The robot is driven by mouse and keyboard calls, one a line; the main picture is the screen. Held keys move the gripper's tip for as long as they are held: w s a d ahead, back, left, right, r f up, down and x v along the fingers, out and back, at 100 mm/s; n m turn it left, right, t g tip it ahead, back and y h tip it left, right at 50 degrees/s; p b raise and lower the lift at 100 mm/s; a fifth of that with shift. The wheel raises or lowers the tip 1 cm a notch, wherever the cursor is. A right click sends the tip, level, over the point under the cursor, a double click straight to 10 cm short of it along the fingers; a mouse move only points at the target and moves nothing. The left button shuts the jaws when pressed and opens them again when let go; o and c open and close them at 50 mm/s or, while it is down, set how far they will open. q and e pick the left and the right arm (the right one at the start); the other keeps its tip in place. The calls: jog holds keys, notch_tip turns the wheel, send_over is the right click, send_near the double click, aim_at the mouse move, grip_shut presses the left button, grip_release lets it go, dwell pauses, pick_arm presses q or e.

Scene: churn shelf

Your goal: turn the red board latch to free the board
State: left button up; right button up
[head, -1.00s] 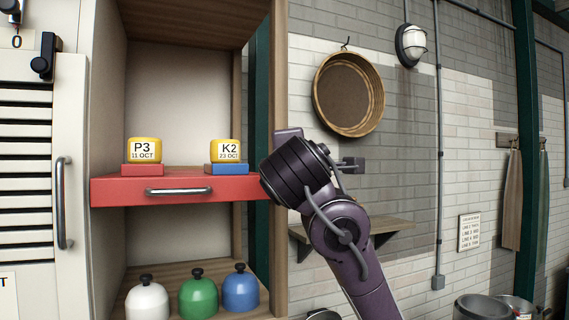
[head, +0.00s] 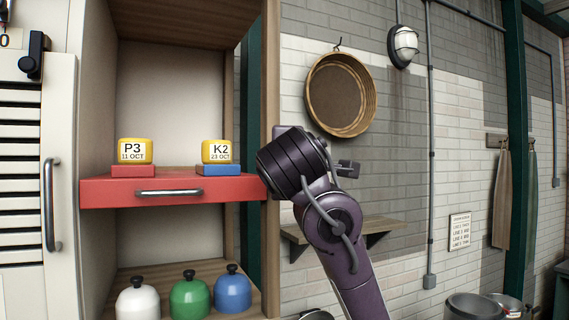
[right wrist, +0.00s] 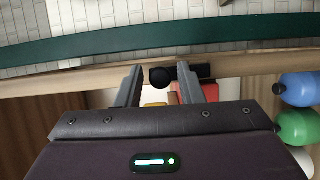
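The red board (head: 185,190), with a metal handle on its front, lies level in the wooden shelf. In the right wrist view a small part of it shows red (right wrist: 184,94). A black latch (right wrist: 196,71) with a round knob (right wrist: 161,78) sits on the shelf's side post. My right gripper (right wrist: 160,75) is open at the post, its two fingers apart with the knob seen between them; I cannot tell whether they touch it. In the head view my right arm hides the latch and the fingertips. My left gripper is not in view.
A yellow P3 block (head: 135,150) on a red base and a yellow K2 block (head: 216,150) on a blue base stand on the board. White, green and blue domed weights (head: 189,298) stand below. A wall shelf (head: 375,228) and hanging sieve (head: 341,95) are to the right.

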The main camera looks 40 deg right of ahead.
jog(key=shift+o, duration=0.5)
jog(key=b+v, duration=0.3)
jog(key=v, duration=0.4)
jog(key=shift+s+a, duration=0.25)
jog(key=shift+s, duration=0.05)
jog(key=shift+d, duration=0.1)
